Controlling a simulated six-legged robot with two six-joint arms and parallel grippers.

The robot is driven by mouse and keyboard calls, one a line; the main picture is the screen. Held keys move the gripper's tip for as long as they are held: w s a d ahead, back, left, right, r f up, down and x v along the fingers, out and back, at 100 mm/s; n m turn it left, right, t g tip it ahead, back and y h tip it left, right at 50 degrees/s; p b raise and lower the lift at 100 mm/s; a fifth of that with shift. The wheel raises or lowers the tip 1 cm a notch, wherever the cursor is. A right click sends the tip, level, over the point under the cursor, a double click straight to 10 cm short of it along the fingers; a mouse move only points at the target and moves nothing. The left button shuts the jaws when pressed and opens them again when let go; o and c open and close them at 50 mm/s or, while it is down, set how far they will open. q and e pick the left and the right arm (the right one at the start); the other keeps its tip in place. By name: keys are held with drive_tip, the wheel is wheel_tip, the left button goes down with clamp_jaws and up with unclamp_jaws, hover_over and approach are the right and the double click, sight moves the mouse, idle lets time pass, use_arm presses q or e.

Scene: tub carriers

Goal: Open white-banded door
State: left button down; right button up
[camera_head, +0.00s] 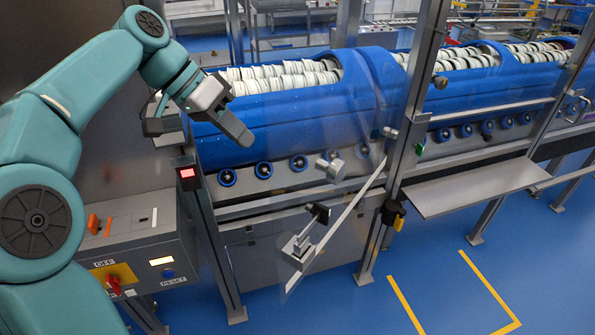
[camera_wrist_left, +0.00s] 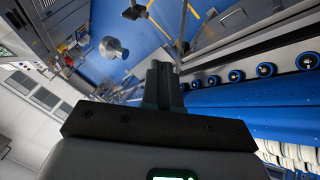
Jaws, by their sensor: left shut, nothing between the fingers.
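The clear door with a pale white strip (camera_head: 350,212) along its edge stands at an angle out from the frame, in front of the blue machine; its transparent panel is hard to make out. A metal knob (camera_head: 330,166) sits near it, and a round metal knob also shows in the left wrist view (camera_wrist_left: 113,48). A metal bracket with a black part (camera_head: 300,248) is low on the door. My left gripper (camera_head: 246,138) is shut and empty, up and left of the knob and apart from it. It also shows in the wrist view (camera_wrist_left: 162,78). My right gripper is not in view.
The blue machine (camera_head: 290,110) holds rows of white tubs. A control box (camera_head: 130,250) with a red switch stands at lower left. A metal post (camera_head: 412,110) and shelf (camera_head: 480,187) are to the right. Blue floor with yellow lines (camera_head: 405,305) is clear in front.

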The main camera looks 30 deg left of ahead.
sight(307, 190)
use_arm(q)
drive_tip(key=w+d+f, duration=0.1)
drive_tip(key=d+f, duration=0.1)
drive_tip(key=d, duration=0.1)
drive_tip(key=d+f, duration=0.2)
drive_tip(key=f, duration=0.1)
drive_tip(key=w+d+f, duration=0.1)
drive_tip(key=d+f, duration=0.1)
drive_tip(key=d, duration=0.1)
drive_tip(key=shift+w+d+f, duration=0.25)
drive_tip(key=shift+w+d, duration=0.1)
drive_tip(key=shift+w+a+f, duration=0.1)
drive_tip(key=shift+w, duration=0.05)
drive_tip(key=shift+d, duration=0.2)
drive_tip(key=shift+d, duration=0.1)
